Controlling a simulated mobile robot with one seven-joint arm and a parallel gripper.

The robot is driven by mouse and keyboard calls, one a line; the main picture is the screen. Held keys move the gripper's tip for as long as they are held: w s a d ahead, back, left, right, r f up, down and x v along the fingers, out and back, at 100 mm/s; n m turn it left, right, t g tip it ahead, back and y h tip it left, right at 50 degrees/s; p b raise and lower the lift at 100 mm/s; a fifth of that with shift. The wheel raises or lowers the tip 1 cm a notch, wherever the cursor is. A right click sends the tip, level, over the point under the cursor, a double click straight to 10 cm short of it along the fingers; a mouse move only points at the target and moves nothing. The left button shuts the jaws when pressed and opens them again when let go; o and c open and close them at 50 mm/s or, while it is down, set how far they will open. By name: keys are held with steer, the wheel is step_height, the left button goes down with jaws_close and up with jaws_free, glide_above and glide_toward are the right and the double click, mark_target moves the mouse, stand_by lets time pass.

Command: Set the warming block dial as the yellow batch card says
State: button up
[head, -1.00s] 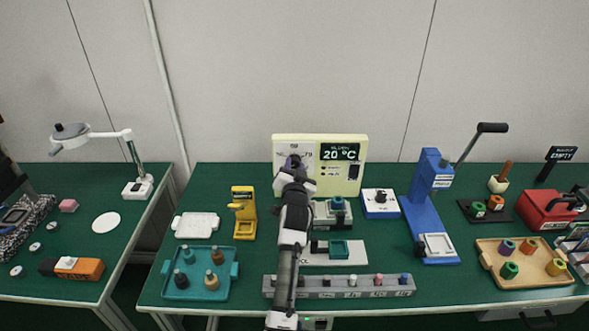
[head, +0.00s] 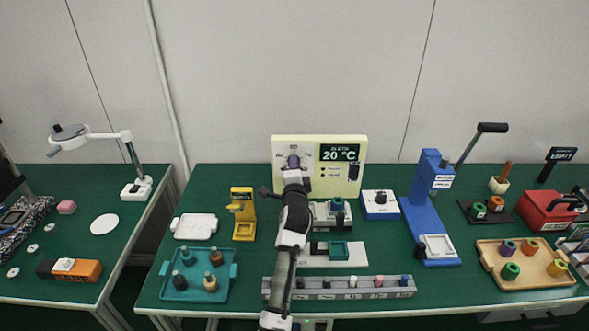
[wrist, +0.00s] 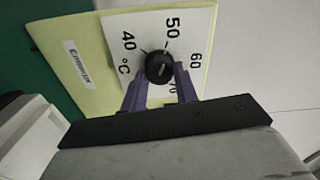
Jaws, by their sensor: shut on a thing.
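The warming block's control panel (head: 348,190) is a pale yellow upright board at the back of the middle bench. Its dark display (head: 340,153) reads 20 °C. In the wrist view the black round dial knob (wrist: 159,67) sits on a white scale plate (wrist: 193,22) marked 40, 50, 60 and 70 with °C. My gripper (head: 293,164) has its purple fingers shut on the knob from both sides. They hide part of the plate near 70. I cannot tell which number the knob points to. I cannot pick out a yellow batch card in these views.
Below the panel stand a grey device (head: 322,216) and a white plate with a teal holder (head: 338,250). A yellow stand (head: 243,213) and teal tray (head: 203,286) are at left. A white-blue box (head: 380,204) and blue press (head: 428,210) are at right.

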steer(key=m+p, duration=0.2)
steer(key=m, duration=1.1)
steer(key=m+p, duration=0.3)
steer(key=m, duration=1)
steer(key=shift+a+f, duration=0.15)
steer(key=shift+a, duration=0.05)
steer(key=shift+m, duration=0.3)
steer(key=o, duration=1)
steer(key=shift+c, duration=0.2)
steer(key=s+b, duration=0.3)
steer(key=s, duration=1.1)
steer(key=shift+b, duration=0.35)
